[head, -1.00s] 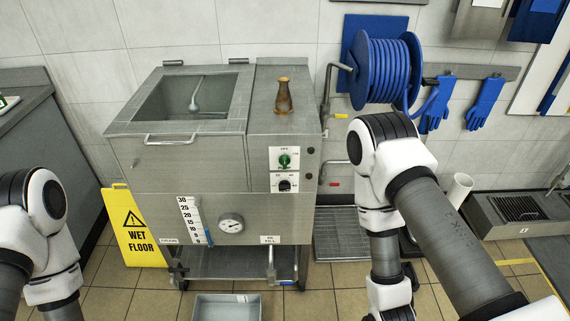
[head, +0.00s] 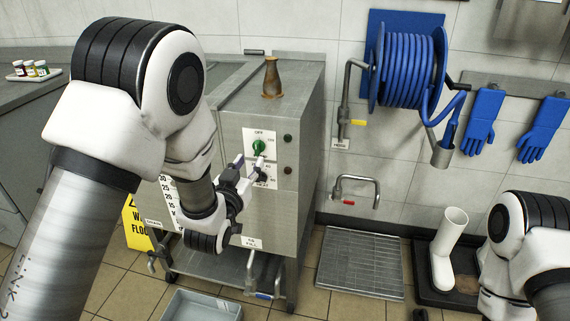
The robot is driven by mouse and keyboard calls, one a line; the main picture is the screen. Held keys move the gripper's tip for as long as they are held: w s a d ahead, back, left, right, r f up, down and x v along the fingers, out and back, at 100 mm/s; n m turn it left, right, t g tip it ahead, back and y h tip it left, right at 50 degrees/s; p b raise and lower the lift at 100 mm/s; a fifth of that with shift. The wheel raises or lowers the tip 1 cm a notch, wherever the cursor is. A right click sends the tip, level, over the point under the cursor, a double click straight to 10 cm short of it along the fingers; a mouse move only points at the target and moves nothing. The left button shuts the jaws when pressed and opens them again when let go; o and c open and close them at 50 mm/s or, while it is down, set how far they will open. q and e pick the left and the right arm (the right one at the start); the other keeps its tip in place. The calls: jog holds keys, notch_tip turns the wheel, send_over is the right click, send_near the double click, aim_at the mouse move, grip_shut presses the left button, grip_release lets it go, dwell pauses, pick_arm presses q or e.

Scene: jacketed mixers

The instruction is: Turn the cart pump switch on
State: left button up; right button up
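A steel jacketed mixer (head: 282,210) stands in the middle, with a control panel on its front. The panel has a green knob (head: 259,147) under the word OFF and a dark knob (head: 263,177) on a white plate below it. I cannot read which control is labelled as the cart pump switch. My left gripper (head: 249,161) is in front of the panel, its fingertips apart just below and left of the green knob. It looks empty, and contact with a knob cannot be told. It partly hides the lower plate. My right gripper is out of view; only my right arm shows.
A grey tub (head: 202,305) is on the floor in front. A blue hose reel (head: 410,68) and blue gloves (head: 483,120) hang on the wall. A white boot (head: 447,250) and floor grate (head: 360,264) are right.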

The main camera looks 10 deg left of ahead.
aim_at(256, 144)
pick_arm(q)
jog(key=w, duration=0.8)
jog(key=shift+a+r, duration=0.25)
jog(key=shift+r, duration=0.05)
jog(key=shift+c, duration=0.3)
jog(key=shift+s, duration=0.1)
grip_shut()
